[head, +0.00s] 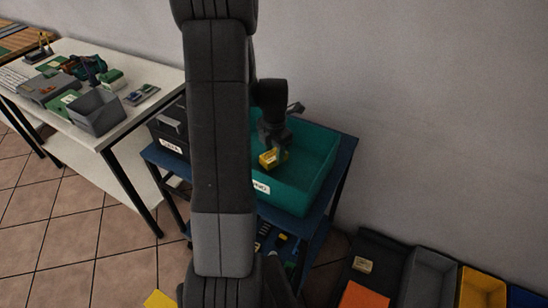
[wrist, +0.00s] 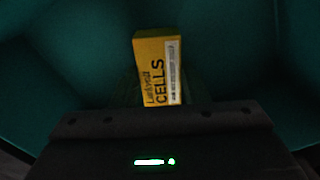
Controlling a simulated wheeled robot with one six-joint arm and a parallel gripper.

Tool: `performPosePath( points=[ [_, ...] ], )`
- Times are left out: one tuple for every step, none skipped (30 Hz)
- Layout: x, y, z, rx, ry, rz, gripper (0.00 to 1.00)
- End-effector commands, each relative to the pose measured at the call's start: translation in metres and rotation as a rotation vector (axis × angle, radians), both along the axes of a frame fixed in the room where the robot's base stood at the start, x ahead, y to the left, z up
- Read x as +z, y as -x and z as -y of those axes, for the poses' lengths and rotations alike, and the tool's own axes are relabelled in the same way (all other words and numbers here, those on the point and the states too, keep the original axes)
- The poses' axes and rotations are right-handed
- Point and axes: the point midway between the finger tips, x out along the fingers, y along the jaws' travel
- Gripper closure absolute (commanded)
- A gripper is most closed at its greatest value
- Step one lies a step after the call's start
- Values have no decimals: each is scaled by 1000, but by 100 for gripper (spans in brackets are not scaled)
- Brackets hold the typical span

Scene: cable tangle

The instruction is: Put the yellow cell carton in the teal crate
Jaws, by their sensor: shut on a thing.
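The yellow cell carton (head: 272,159) is in my gripper (head: 274,151), over the inside of the teal crate (head: 312,183) in the head view. In the wrist view the carton (wrist: 158,68) shows the word CELLS, with the teal crate's inner surface (wrist: 240,60) filling the background. My gripper is shut on the carton; its fingertips are mostly hidden behind the carton and the wrist housing. I cannot tell whether the carton touches the crate floor. My arm hides the left part of the crate.
The crate stands on a blue cart (head: 345,150) beside a dark bin (head: 170,128). A white table (head: 140,75) with a grey bin (head: 95,112) and electronic parts is at the left. Several bins, including a yellow one (head: 482,288), stand low at the right. A grey wall is behind.

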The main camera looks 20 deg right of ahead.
Motion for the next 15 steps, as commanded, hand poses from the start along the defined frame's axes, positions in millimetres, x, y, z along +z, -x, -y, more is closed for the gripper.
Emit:
performPosePath(
  points=[
    [-6,1,0,0,-2,-4,84],
    [-10,1,0,0,-2,-4,84],
    [-16,1,0,0,-2,-5,84],
    [-20,1,0,0,-2,-5,84],
    [-24,1,0,0,-2,-5,84],
    [-28,1,0,0,-2,-5,84],
    [-30,1,0,0,-1,-3,84],
    [-31,1,0,0,-1,-3,84],
    [-32,0,0,0,-1,-1,84],
    [-32,0,0,0,0,0,84],
    [-32,0,0,0,0,0,84],
    [-32,0,0,0,0,0,84],
    [-32,0,0,0,0,0,84],
    [-32,0,0,0,0,0,84],
    [-32,0,0,0,0,0,84]
  ],
)
